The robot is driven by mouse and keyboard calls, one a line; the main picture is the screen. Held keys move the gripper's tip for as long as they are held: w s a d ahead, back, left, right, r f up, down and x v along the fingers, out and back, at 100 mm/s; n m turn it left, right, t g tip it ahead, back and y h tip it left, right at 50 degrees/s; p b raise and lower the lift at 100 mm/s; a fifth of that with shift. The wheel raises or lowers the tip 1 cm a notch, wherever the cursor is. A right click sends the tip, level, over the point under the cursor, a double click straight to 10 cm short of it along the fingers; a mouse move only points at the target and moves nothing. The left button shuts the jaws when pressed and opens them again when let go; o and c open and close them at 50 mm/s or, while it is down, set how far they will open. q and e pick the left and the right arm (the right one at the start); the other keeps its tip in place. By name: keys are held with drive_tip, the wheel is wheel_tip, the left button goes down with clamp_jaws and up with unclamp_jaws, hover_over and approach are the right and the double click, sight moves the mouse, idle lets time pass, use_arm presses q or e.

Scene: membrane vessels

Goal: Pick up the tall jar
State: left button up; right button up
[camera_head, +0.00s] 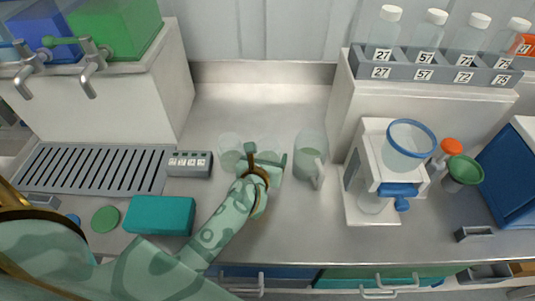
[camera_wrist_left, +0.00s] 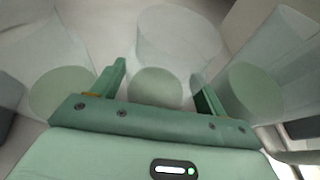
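Three clear vessels stand in a row on the steel counter: a left jar (camera_head: 230,148), a middle jar (camera_head: 269,146) and a right vessel with a handle (camera_head: 310,158). I cannot tell for sure which is the tall jar. My left gripper (camera_head: 261,158) is at the middle jar, partly hiding it. In the left wrist view its open fingers (camera_wrist_left: 160,85) lie on either side of the middle jar (camera_wrist_left: 178,38); contact is not clear. The left jar (camera_wrist_left: 45,55) and right vessel (camera_wrist_left: 268,65) flank the fingers. My right gripper is not in view.
A small numbered block (camera_head: 190,164) and a teal box (camera_head: 160,215) lie left of my arm. A white dispenser (camera_head: 375,180) stands right. A rack (camera_head: 430,68) of labelled bottles is at the back right. Counter behind the jars is clear.

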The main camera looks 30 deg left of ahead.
sight(266, 152)
use_arm(q)
drive_tip(key=c, duration=0.7)
drive_tip(key=shift+r, duration=0.25)
drive_tip(key=r, duration=0.1)
drive_tip(key=r+p, duration=0.2)
drive_tip(key=shift+s+d+r, duration=0.25)
drive_tip(key=shift+s+r, duration=0.05)
drive_tip(key=shift+r, duration=0.1)
drive_tip(key=s+r, duration=0.1)
drive_tip(key=r, duration=0.1)
drive_tip(key=s+d+r+p, duration=0.1)
drive_tip(key=s, duration=0.1)
drive_tip(key=s+d+r+p, duration=0.1)
drive_tip(key=r, duration=0.1)
drive_tip(key=shift+s+d+r, duration=0.15)
drive_tip(key=shift+d+r, duration=0.1)
drive_tip(key=shift+r, duration=0.05)
drive_tip(key=s+d+r, duration=0.1)
drive_tip(key=s, duration=0.1)
drive_tip(key=s+d+r, duration=0.1)
drive_tip(key=s+d, duration=0.1)
drive_tip(key=s+d+r, duration=0.1)
drive_tip(key=s, duration=0.2)
drive_tip(key=shift+d, duration=0.15)
